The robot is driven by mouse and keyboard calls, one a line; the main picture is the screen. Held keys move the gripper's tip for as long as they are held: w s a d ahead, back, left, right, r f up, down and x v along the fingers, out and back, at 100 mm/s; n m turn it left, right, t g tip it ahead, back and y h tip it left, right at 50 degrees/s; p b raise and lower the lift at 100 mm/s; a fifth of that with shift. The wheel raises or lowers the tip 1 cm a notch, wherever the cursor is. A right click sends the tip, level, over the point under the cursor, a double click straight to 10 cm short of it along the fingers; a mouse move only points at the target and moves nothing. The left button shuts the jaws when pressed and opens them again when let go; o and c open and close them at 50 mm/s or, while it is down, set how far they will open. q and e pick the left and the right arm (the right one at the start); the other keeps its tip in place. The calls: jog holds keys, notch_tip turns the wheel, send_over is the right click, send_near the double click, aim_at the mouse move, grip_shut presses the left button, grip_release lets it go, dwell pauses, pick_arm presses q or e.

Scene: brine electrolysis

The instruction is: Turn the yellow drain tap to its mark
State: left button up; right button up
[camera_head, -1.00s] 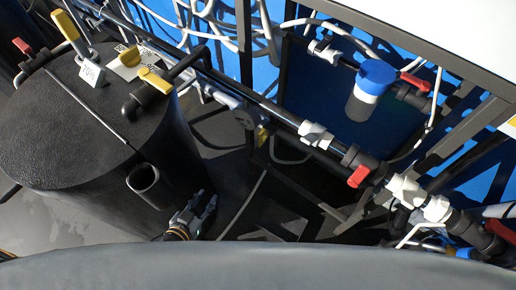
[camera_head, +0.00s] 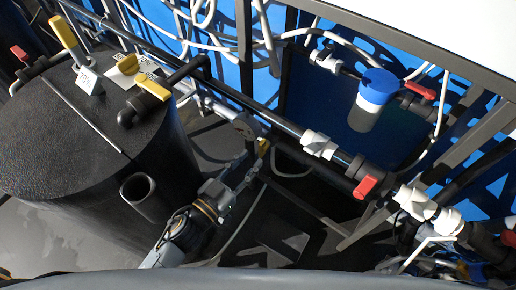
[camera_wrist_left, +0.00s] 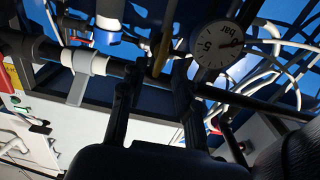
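A yellow tap handle (camera_head: 263,147) shows low on the pipework, right of the black tank in the head view, partly hidden by my left gripper. A yellow handle, probably the same one, shows edge-on in the left wrist view (camera_wrist_left: 161,54), ahead of and between the fingers. My left gripper (camera_head: 250,166) is close to this tap, its fingers pointing towards the pipe. In the wrist view its two dark fingers (camera_wrist_left: 155,95) stand apart with nothing held between them. I cannot make out the tap's mark. My right gripper is not in view.
The black tank (camera_head: 75,150) has other yellow handles on top, including one beside a tag (camera_head: 153,85). A pressure gauge (camera_wrist_left: 218,45) sits close to the right finger. Red-handled valves (camera_head: 366,187) and a blue-capped filter (camera_head: 374,95) line the pipes. Loose pale hoses hang behind.

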aim_at(259, 151)
pick_arm(q)
jog(key=shift+x, duration=2.35)
grip_shut()
